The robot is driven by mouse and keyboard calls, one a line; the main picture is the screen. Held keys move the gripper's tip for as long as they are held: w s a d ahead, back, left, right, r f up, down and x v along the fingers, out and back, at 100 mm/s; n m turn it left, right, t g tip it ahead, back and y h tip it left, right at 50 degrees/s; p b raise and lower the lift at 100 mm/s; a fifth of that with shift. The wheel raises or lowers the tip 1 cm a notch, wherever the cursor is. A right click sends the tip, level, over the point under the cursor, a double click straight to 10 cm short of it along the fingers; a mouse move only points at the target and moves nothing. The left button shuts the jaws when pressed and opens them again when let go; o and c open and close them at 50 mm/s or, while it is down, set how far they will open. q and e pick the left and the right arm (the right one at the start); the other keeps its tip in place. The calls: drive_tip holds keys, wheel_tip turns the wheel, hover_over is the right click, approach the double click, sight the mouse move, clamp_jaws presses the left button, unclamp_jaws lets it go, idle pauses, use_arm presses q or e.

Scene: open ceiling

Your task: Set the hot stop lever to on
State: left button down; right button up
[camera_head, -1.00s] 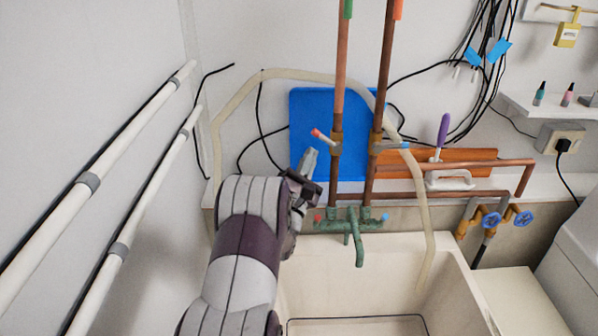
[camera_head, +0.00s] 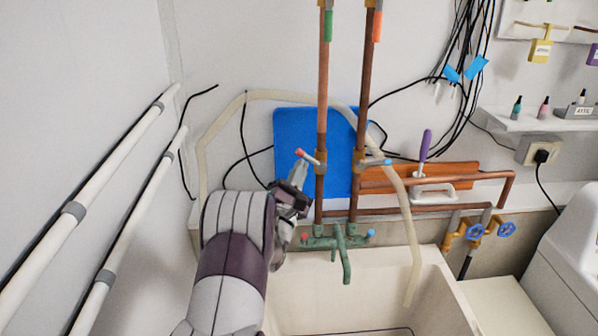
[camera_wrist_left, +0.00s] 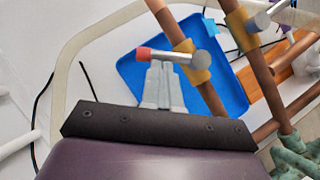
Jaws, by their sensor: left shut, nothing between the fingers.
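The hot stop lever (camera_head: 306,156) is a short silver handle with a red tip, on a brass valve body on the left copper pipe. It points to the upper left of the pipe and also shows in the left wrist view (camera_wrist_left: 165,56). My left gripper (camera_head: 299,170) is shut and empty, with its fingertips just below the lever. In the left wrist view its fingers (camera_wrist_left: 163,66) end right at the lever's underside, close to the red tip; I cannot tell whether they touch. My right gripper is not in view.
A similar blue-tipped lever (camera_head: 376,162) sits on the right copper pipe (camera_head: 366,90). A green faucet (camera_head: 340,243) stands below over a pale sink (camera_head: 400,285). A blue board (camera_head: 290,130) leans behind the pipes. A beige hose (camera_head: 204,140) loops around. White pipes (camera_head: 140,120) run along the left wall.

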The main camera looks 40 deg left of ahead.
use_arm(q)
drive_tip(key=shift+r+m, duration=0.2)
drive_tip(key=shift+m, duration=0.2)
drive_tip(key=r+m+g+h+p, duration=0.1)
drive_tip(key=m+p, duration=0.1)
drive_tip(key=m, duration=0.1)
drive_tip(key=d+r+m+g+h+p, duration=0.1)
drive_tip(key=m+p, duration=0.1)
drive_tip(key=w+r+m+g+h+p, duration=0.1)
drive_tip(key=m+h+p, duration=0.1)
drive_tip(key=m, duration=0.1)
drive_tip(key=shift+d+r+m+g, duration=0.2)
drive_tip(key=shift+r+m+g, duration=0.1)
drive_tip(key=shift+w, duration=0.1)
drive_tip(key=shift+w+d, duration=0.1)
drive_tip(key=shift+d, duration=0.05)
drive_tip(key=shift+d+r+p, duration=0.1)
drive_tip(key=shift+p, duration=0.25)
